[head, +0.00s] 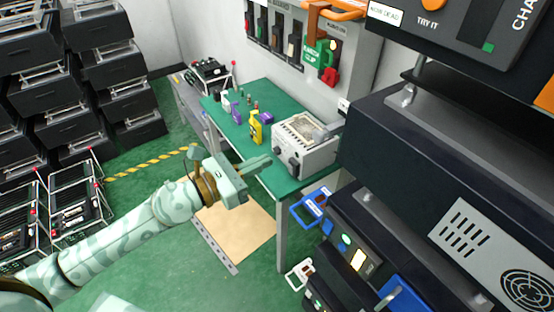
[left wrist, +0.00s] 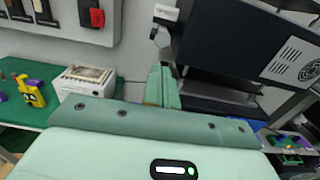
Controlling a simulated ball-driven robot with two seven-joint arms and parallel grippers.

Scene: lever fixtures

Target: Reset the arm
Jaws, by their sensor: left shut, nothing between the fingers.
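My left gripper (head: 258,166) reaches in from the left in the head view, in the air before the green table. It is shut and empty; its pale green fingers also show pressed together in the left wrist view (left wrist: 163,86). My mint-patterned left arm stretches out behind it. My right gripper is in neither view. On the wall panel (head: 290,40) are several dark lever units, a green unit (head: 320,58) with a red part, and an orange handle (head: 334,11). The left gripper touches none of these.
The green table (head: 225,118) bears a white boxy device (head: 305,145), a yellow item (head: 256,127) and small purple items. Black machines with a blue handle (head: 311,207) crowd the right. Stacked black crates (head: 103,65) fill the left. Green floor is open at the lower middle.

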